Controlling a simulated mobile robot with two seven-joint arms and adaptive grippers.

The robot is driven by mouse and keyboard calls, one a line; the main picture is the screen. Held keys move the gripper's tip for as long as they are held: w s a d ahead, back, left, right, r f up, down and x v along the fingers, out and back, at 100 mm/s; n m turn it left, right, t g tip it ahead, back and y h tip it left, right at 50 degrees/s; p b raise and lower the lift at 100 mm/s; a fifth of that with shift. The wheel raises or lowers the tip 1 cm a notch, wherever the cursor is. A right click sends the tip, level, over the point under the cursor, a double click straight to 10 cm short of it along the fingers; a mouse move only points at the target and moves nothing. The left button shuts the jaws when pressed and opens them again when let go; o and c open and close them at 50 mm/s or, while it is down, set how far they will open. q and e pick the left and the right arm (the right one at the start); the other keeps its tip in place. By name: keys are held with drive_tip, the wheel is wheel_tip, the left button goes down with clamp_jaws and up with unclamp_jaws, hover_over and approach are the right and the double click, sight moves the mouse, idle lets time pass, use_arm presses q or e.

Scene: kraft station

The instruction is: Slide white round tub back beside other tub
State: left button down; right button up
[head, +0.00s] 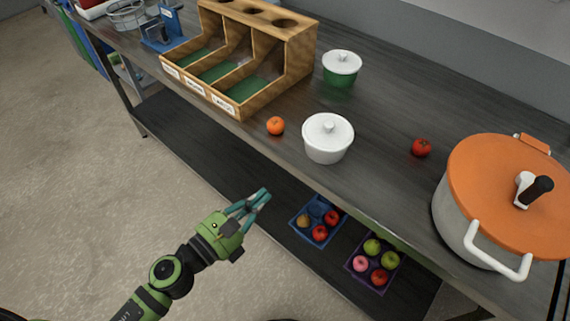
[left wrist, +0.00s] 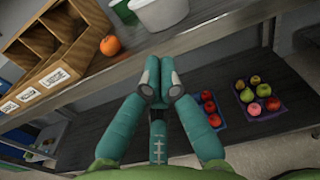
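The white round tub (head: 327,142), with a white knobbed lid, stands upright near the front edge of the dark worktop. The other tub (head: 340,74), green with a white lid, stands farther back, apart from it. In the left wrist view the white tub (left wrist: 161,12) is cut off at the top edge. The green tub (left wrist: 124,10) shows only partly there. My left gripper (head: 265,194) is in front of the worktop edge, left of and nearer than the white tub. Its fingertips (left wrist: 159,82) are together with nothing between them. My right gripper is out of view.
An orange (head: 276,125) lies left of the white tub, beside a wooden organizer (head: 284,62). A tomato (head: 421,148) and a large orange-lidded pot (head: 505,190) are to the right. Fruit trays (head: 300,233) sit on the lower shelf. The worktop behind the white tub is clear.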

sight(312, 152)
use_arm(q)
drive_tip(key=p+x, duration=0.1)
drive_tip(key=x, duration=0.3)
drive_tip(key=p+x, duration=0.2)
drive_tip(key=x, duration=0.2)
drive_tip(key=p+x, duration=0.1)
drive_tip(key=x, duration=0.4)
drive_tip(key=shift+s+d+r, duration=0.1)
drive_tip(key=shift+s+r, duration=0.05)
drive_tip(key=shift+r, duration=0.15)
drive_tip(key=shift+w+d+f+p, duration=0.1)
drive_tip(key=shift+w+d+p, duration=0.25)
drive_tip(key=shift+w+d, duration=0.15)
